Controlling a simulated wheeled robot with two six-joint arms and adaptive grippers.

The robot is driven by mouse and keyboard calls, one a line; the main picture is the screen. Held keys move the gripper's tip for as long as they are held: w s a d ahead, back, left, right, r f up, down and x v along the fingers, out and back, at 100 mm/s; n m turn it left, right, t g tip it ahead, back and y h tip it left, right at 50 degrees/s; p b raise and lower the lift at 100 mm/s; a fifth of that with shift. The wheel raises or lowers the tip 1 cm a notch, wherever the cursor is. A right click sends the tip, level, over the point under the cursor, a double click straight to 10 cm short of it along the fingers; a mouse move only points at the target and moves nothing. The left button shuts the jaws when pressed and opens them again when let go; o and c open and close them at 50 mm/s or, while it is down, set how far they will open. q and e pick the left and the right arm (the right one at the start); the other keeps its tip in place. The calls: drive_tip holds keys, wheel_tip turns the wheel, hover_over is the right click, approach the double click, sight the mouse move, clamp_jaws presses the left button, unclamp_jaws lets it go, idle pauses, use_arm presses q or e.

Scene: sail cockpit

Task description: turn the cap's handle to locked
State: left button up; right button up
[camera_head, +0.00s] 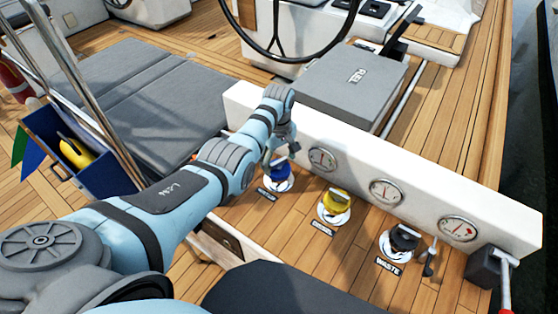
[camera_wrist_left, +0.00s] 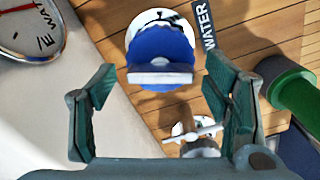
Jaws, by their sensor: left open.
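The blue cap (camera_head: 278,172) sits on a white round plate in the teak deck beside the white coaming, with a WATER label. In the left wrist view the blue cap (camera_wrist_left: 160,45) has a raised bar handle (camera_wrist_left: 160,74) lying across the picture. Dark marks show on the plate's rim but are too covered to read. My left gripper (camera_head: 282,150) is over the blue cap and partly hides it in the head view. In the wrist view its fingers (camera_wrist_left: 160,80) are spread, one beyond each end of the handle, with gaps. My right gripper is out of view.
A yellow cap (camera_head: 334,201) and a black WASTE cap (camera_head: 403,240) stand to the right. Gauges line the white coaming (camera_head: 420,183). A small metal fitting (camera_wrist_left: 195,130) and a dark green cylinder (camera_wrist_left: 290,90) lie near the gripper.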

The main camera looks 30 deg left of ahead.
use_arm(q)
drive_tip(key=shift+c, duration=0.2)
drive_tip(key=c, duration=1.1)
drive_tip(key=shift+m, duration=0.3)
drive_tip(key=shift+r+m+p, duration=0.1)
drive_tip(key=shift+m+p, duration=0.6)
drive_tip(key=shift+m, duration=0.5)
drive_tip(key=m+p, duration=0.1)
drive_tip(key=m, duration=0.3)
drive_tip(key=shift+m, duration=0.3)
drive_tip(key=m, duration=1)
drive_tip(key=shift+m, duration=0.3)
